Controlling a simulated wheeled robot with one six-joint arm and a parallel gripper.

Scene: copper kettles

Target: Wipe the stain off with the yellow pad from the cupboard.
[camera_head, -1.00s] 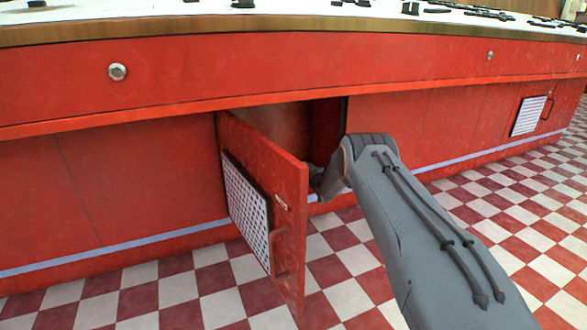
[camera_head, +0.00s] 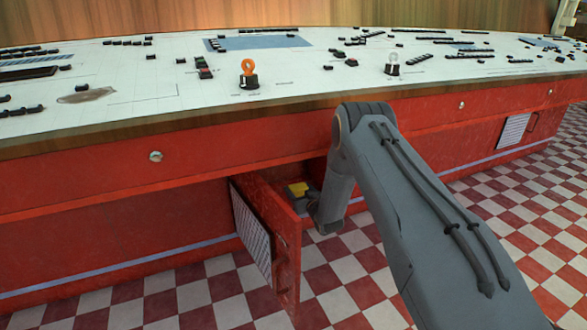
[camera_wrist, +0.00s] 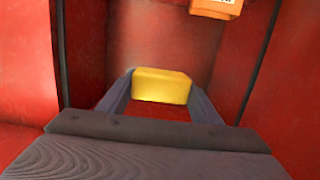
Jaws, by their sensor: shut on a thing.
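The yellow pad (camera_wrist: 162,86) is held between the two fingers of my gripper (camera_wrist: 162,92), inside the red cupboard. In the head view the pad (camera_head: 298,188) shows as a small yellow patch just behind the open cupboard door (camera_head: 268,232), with my gripper (camera_head: 303,194) at it. My forearm hides part of the cupboard opening. A brownish stain (camera_head: 86,95) lies on the white counter top (camera_head: 150,75) at the left, well away from my gripper.
Black switches, an orange-topped knob (camera_head: 248,72) and a clear-topped knob (camera_head: 392,64) stand on the counter top. The open door stands left of my gripper. An orange box (camera_wrist: 216,8) is deeper in the cupboard.

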